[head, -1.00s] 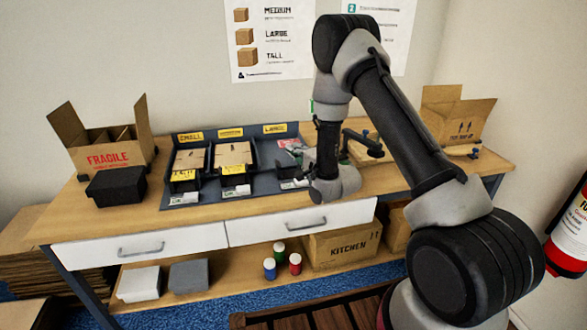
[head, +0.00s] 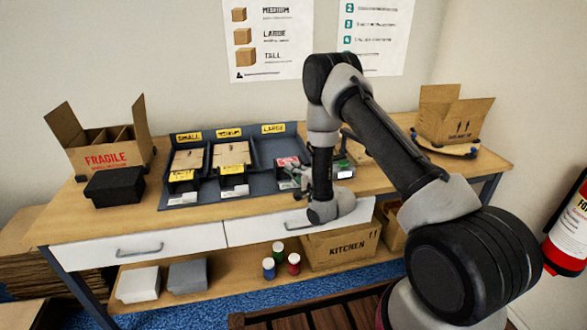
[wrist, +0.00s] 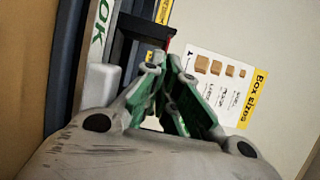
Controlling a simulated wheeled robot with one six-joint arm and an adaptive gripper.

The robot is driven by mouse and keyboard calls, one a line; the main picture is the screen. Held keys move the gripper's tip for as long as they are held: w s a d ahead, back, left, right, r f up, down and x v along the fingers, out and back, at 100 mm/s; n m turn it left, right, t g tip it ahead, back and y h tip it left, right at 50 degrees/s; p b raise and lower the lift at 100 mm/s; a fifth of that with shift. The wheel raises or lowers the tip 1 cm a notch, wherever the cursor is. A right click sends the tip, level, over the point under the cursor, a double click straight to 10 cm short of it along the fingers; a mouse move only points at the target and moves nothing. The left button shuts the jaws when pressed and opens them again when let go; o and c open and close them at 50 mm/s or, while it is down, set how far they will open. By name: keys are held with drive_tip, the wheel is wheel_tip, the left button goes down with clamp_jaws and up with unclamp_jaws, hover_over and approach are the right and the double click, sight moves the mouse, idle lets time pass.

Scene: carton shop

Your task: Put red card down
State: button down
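The red card (head: 288,162) shows in the head view at the front of the right-hand "LARGE" bin, level with the yellow cards of the other bins. My gripper (head: 297,174) is beside it, reaching in from the right at the bin's front. In the wrist view my gripper (wrist: 170,64) has its green-padded fingers drawn close together at the tips. A dark panel with a thin red edge lies just beyond the tips. The card appears pinched there, but the contact is small and partly hidden. I cannot tell whether the card touches the bin.
The dark bin rack (head: 262,150) stands on the wooden bench (head: 385,190). A FRAGILE carton (head: 105,155) and a black box (head: 115,185) stand left. An open carton (head: 455,118) stands right. A white strip marked OK (wrist: 100,30) runs close beside my fingers.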

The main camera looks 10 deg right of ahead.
drive_tip(key=c, duration=1.6)
unclamp_jaws()
drive_tip(key=shift+f, duration=0.1)
drive_tip(key=shift+c, duration=0.2)
